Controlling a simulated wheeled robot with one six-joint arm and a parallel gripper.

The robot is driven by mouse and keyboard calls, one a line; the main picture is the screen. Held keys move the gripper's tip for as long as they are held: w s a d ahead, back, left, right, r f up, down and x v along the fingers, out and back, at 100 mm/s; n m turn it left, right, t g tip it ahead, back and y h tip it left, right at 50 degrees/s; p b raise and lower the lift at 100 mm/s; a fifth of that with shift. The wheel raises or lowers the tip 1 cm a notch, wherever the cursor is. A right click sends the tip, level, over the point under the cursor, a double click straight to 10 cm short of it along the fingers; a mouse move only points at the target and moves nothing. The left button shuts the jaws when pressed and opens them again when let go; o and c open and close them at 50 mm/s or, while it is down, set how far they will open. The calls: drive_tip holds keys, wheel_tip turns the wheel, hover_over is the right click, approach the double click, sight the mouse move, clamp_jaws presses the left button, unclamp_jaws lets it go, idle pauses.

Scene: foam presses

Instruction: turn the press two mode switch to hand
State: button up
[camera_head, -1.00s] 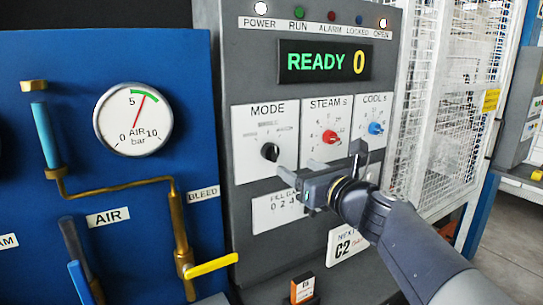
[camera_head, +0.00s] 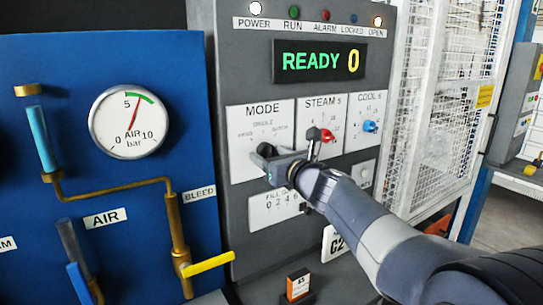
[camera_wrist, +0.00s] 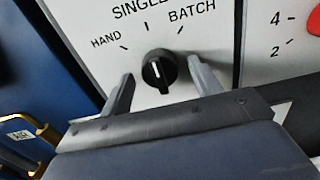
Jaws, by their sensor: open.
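The mode switch (camera_wrist: 160,70) is a round black knob with a white pointer line, on a white plate marked HAND, SINGLE and BATCH. Its pointer appears to point up toward the SINGLE tick. My gripper (camera_wrist: 160,68) is open, with one finger on each side of the knob and a visible gap to it on both sides. In the head view my gripper (camera_head: 272,158) is at the MODE plate (camera_head: 262,112) and largely hides the knob. Whether the fingers touch the plate cannot be told.
The red steam knob (camera_head: 327,135) and blue cool knob (camera_head: 370,126) sit to the right of the switch. The display (camera_head: 320,62) above reads READY 0. A blue panel with an air gauge (camera_head: 128,121) and yellow bleed lever (camera_head: 209,264) is at left.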

drive_tip(key=shift+c, duration=0.4)
drive_tip(key=c, duration=0.9)
drive_tip(key=shift+f+n+b, duration=0.15)
drive_tip(key=shift+n+b, duration=0.15)
drive_tip(key=shift+b, duration=0.15)
drive_tip(key=n+b, duration=0.6)
drive_tip(key=n, duration=0.2)
drive_tip(key=shift+b, duration=0.4)
drive_tip(key=shift+n, duration=0.3)
